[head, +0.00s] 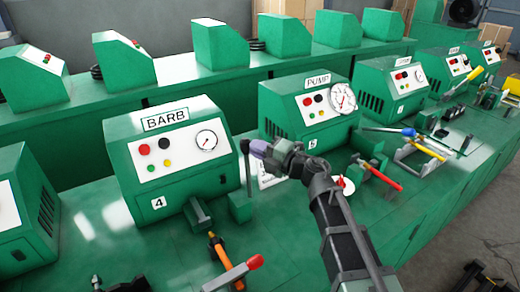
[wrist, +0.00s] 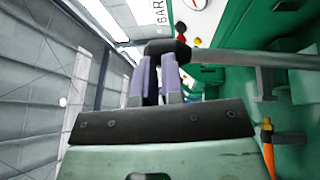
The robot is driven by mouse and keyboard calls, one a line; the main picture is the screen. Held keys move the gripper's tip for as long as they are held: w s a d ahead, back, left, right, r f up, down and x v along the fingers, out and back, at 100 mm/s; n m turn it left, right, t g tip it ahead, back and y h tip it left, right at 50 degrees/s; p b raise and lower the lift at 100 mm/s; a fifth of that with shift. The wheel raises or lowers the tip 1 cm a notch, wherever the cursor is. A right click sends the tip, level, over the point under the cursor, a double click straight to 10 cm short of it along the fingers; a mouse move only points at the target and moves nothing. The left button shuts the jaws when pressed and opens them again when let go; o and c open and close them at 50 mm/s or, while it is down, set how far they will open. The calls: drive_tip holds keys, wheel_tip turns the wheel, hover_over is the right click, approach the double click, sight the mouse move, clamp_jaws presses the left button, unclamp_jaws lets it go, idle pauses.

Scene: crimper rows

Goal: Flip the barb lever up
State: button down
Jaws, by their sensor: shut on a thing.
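The BARB machine (head: 165,160) is a green box with a white panel, a gauge and the number 4. The barb lever (head: 246,172) is a thin dark rod standing about upright at its right front, above a small green block (head: 240,207). My gripper (head: 258,151) is at the lever's top end, its purple fingertips shut on the black knob. In the wrist view my gripper (wrist: 158,78) has its two purple fingers at the black knob, and the grey rod of the barb lever (wrist: 255,59) runs off to the right. The fingertips partly hide the knob.
The PUMP machine (head: 310,105) stands to the right, behind my arm. An orange-handled tool (head: 218,252) and a red-tipped lever (head: 255,262) are on the bench in front. A red-handled lever (head: 382,180) lies right of my arm.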

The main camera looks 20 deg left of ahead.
drive_tip(key=shift+w+a+r, duration=0.1)
drive_tip(key=shift+w, duration=0.15)
drive_tip(key=r+p+v, duration=0.1)
drive_tip(key=r+v, duration=0.1)
drive_tip(key=v, duration=1.2)
drive_tip(key=shift+s+r+p, duration=0.25)
drive_tip(key=shift+r+p, duration=0.1)
drive_tip(key=shift+p, duration=0.05)
